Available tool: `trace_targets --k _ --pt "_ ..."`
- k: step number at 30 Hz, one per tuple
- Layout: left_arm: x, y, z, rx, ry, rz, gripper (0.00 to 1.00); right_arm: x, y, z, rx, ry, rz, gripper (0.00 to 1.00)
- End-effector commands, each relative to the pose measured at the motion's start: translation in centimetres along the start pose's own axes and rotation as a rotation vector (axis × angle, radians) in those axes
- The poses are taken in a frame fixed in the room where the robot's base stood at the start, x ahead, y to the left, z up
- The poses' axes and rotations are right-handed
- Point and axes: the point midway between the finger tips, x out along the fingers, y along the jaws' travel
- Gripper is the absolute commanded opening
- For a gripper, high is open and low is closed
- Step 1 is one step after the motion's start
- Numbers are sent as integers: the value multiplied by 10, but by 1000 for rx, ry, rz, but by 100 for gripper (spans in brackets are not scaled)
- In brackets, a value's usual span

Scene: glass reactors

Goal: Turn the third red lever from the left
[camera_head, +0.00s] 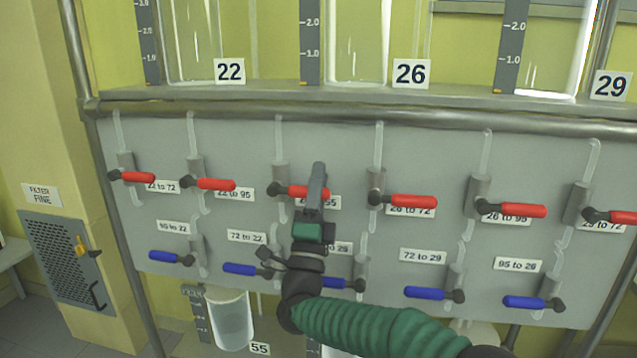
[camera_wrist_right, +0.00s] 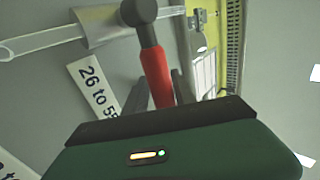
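The third red lever (camera_head: 292,190) from the left points right, level, on the grey panel's upper row. My right gripper (camera_head: 317,172) is at this lever and covers part of it in the head view. In the right wrist view, the red lever (camera_wrist_right: 157,75) runs down from its dark pivot, between the two grey fingers (camera_wrist_right: 160,94). The fingers lie close on both sides of it; whether they press on it cannot be told. The lever's far end is hidden behind the gripper body. My left gripper is in neither view.
Other red levers flank it: the second (camera_head: 215,184) on the left and the fourth (camera_head: 413,201) on the right. A lower row holds blue levers, such as one (camera_head: 432,294) right of my arm. A metal rail (camera_head: 400,113) runs above the panel.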

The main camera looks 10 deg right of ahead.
Motion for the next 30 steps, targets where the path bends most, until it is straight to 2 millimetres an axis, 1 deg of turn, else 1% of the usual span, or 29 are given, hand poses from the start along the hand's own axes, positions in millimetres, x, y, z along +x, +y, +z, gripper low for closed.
trace_targets --k 4,8,11,12,18,20,21,22,25,30 --pt "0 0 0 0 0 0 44 -4 -1 0 0 0 -1 31" --pt "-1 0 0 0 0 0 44 -24 -1 1 0 -4 0 31" --pt "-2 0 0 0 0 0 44 -51 0 2 -1 -5 1 31" --pt "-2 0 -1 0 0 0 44 -64 0 2 -1 -6 3 31" --pt "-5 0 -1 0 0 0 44 -123 1 2 0 -6 4 31" --pt "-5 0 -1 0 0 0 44 -138 2 2 0 -5 4 31" --pt "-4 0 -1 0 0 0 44 -147 2 1 0 -4 2 31" --pt "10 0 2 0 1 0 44 -158 6 2 1 -4 0 31" --pt "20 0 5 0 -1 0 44 -168 5 1 0 -2 -1 31" --pt "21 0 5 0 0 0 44 -170 2 0 0 0 -1 31"
